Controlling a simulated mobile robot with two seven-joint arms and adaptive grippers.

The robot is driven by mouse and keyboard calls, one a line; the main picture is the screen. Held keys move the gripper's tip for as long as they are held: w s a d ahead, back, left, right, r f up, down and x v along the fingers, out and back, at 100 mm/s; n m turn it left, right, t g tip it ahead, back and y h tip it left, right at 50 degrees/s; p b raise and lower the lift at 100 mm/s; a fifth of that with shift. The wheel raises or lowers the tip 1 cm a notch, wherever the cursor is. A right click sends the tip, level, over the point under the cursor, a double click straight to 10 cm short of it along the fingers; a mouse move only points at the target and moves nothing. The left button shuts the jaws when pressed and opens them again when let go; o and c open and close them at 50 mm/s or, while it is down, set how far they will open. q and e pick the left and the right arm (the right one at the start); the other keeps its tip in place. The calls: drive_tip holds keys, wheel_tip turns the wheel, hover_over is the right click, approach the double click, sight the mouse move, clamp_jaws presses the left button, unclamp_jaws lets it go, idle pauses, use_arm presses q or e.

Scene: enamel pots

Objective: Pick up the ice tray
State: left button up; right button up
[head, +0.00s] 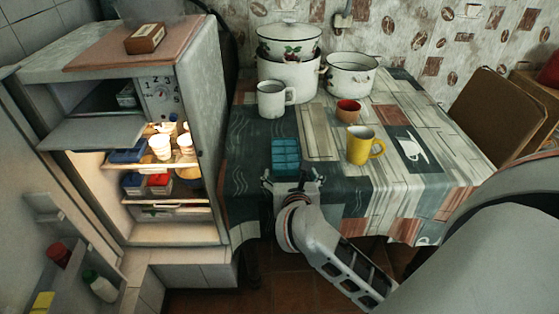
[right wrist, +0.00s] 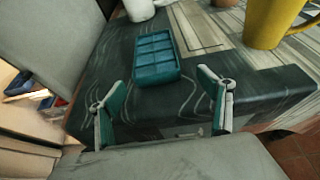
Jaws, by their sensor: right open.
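The ice tray (head: 286,156) is a teal block with square cells, lying on the dark part of the tablecloth near the table's front edge. In the right wrist view the ice tray (right wrist: 155,58) lies just beyond my fingertips. My right gripper (head: 293,182) is at the table's front edge, on the near side of the tray. In the right wrist view my right gripper (right wrist: 160,85) is open, with its two fingers wide apart and nothing between them. The tray appears apart from the fingers. My left gripper is not in view.
A yellow mug (head: 360,146), a red-brown cup (head: 347,112), a white mug (head: 271,99) and enamel pots (head: 289,75) stand on the table (head: 453,165). An open fridge (head: 210,120) stands at the left.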

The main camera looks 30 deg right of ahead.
sight(286, 157)
drive_tip(key=x, duration=0.4)
drive_tip(key=r+x, duration=0.1)
drive_tip(key=x, duration=0.1)
drive_tip(key=shift+w+a+b, duration=0.1)
drive_tip(key=shift+w+b, duration=0.25)
drive_tip(key=shift+w, duration=0.1)
drive_tip(key=shift+w+f, duration=0.15)
drive_tip(key=shift+w, duration=0.1)
drive_tip(key=shift+d, duration=0.2)
drive_tip(key=c, duration=1.3)
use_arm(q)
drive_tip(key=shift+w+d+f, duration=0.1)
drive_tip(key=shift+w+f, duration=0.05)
use_arm(e)
drive_tip(key=shift+c, duration=0.8)
